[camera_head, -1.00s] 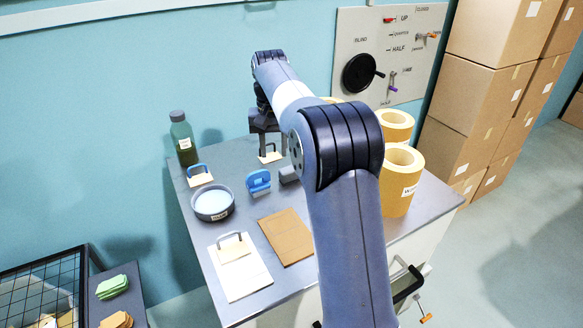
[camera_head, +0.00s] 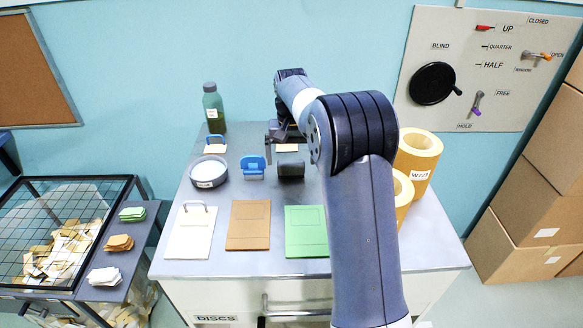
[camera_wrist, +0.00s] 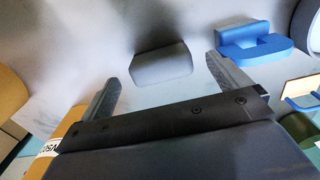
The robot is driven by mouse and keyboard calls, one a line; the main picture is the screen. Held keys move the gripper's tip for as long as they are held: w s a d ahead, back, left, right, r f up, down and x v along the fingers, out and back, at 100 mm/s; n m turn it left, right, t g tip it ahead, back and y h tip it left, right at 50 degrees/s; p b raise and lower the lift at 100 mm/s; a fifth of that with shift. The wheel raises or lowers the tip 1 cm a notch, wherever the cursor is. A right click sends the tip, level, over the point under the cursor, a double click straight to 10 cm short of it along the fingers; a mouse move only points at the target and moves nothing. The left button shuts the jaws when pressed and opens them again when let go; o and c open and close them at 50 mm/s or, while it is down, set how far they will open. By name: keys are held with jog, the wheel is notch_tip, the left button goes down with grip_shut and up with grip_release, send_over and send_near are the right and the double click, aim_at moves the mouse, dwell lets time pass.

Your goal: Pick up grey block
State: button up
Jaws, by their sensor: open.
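The grey block (camera_head: 291,171) stands on the table beside a blue stamp-like piece (camera_head: 252,167), partly behind my arm in the head view. In the wrist view the grey block (camera_wrist: 163,64) lies ahead of my gripper (camera_wrist: 162,74), framed between the two spread fingers. The fingers are open, with nothing held between them, and a gap shows between them and the block. In the head view my gripper (camera_head: 284,142) is above the table, near the block's back side. My arm hides part of it.
A round dish (camera_head: 209,172) and a green bottle (camera_head: 213,108) stand left. White, brown and green (camera_head: 306,231) boards lie in front. Tan rolls (camera_head: 417,158) stand right of my arm. A wire-mesh bin (camera_head: 60,235) is at far left.

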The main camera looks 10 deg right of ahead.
aim_at(291, 162)
jog(key=shift+w+f+p, duration=0.1)
jog(key=shift+f+p, duration=0.2)
jog(key=shift+f, duration=1.65)
jog(key=shift+c, duration=0.6)
jog(key=c, duration=1)
